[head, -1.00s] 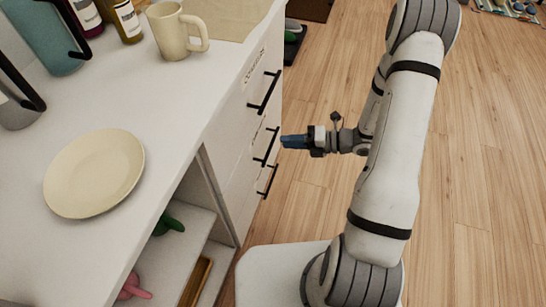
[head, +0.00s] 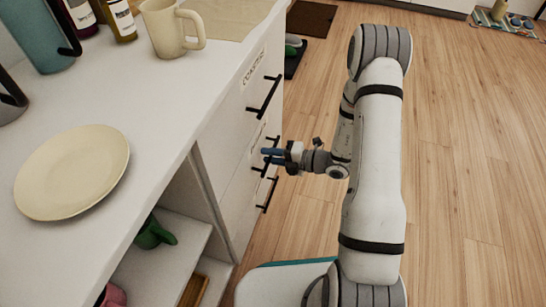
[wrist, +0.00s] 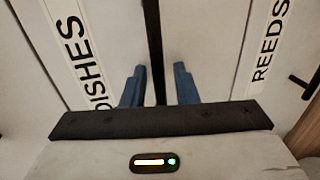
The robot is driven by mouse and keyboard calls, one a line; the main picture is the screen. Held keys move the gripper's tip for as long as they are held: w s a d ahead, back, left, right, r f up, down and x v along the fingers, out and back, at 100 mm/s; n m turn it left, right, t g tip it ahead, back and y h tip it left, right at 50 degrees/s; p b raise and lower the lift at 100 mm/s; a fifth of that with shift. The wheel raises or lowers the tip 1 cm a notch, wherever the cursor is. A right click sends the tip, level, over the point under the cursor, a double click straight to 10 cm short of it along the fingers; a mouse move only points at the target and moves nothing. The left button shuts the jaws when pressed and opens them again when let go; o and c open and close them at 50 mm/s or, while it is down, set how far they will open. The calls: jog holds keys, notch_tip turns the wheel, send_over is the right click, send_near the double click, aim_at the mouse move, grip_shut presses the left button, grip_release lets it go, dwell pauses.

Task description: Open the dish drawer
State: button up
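The dish drawer (wrist: 112,40) has a white front with a "DISHES" label (wrist: 75,50) in the wrist view. Its black bar handle (wrist: 153,35) runs between the two blue fingers of my gripper (wrist: 159,82). The fingers are apart, one on each side of the bar, and I see no clear contact. In the head view my gripper (head: 268,156) is at the middle handle of the stack and partly hides it. The drawer looks shut.
The drawer above has a black handle (head: 264,96); the one below, labelled "REEDS" (wrist: 270,38), has another (head: 268,195). A plate (head: 72,172) and a mug (head: 168,28) stand on the white counter. Open shelves (head: 165,250) lie nearer.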

grip_shut()
dwell(0.4)
